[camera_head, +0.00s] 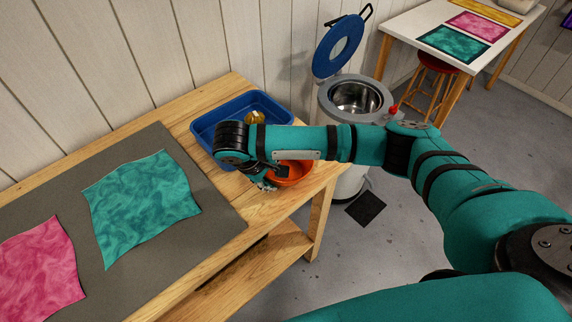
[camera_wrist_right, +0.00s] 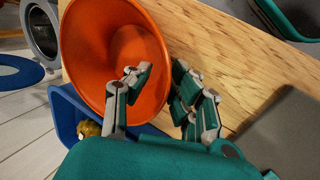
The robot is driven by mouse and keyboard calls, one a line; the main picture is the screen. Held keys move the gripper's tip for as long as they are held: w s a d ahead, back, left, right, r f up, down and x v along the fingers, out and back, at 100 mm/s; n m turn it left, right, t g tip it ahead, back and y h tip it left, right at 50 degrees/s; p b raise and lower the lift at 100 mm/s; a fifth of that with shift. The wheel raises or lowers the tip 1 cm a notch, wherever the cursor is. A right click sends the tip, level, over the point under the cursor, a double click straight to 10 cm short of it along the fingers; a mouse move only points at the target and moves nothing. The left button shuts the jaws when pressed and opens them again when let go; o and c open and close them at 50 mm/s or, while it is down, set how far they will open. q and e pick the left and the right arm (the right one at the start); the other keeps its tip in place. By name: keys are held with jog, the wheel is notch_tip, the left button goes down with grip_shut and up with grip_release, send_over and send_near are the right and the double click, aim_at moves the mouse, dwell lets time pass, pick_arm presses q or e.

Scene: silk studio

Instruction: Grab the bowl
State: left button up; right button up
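An orange bowl (camera_head: 297,174) stands at the right end of the wooden table, partly hidden by my right arm. In the right wrist view the bowl (camera_wrist_right: 88,45) shows its wide, empty inside. My right gripper (camera_head: 270,180) is at the bowl's near left edge. In the right wrist view its fingers (camera_wrist_right: 160,90) are apart and straddle the bowl's rim, one over the inside and one outside. A gap shows between them, and I see no firm grip on the wall. My left gripper is not in view.
A blue tray (camera_head: 205,124) with a gold object (camera_head: 254,117) lies behind the bowl. A grey mat (camera_head: 60,185) with teal cloth (camera_head: 145,200) and pink cloth (camera_head: 42,268) covers the left. A metal pot (camera_head: 356,97) with a raised blue lid stands beyond the table's right end.

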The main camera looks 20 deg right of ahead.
jog(key=shift+x, duration=0.85)
jog(key=shift+c, duration=0.4)
grip_shut()
jog(key=shift+r, duration=0.15)
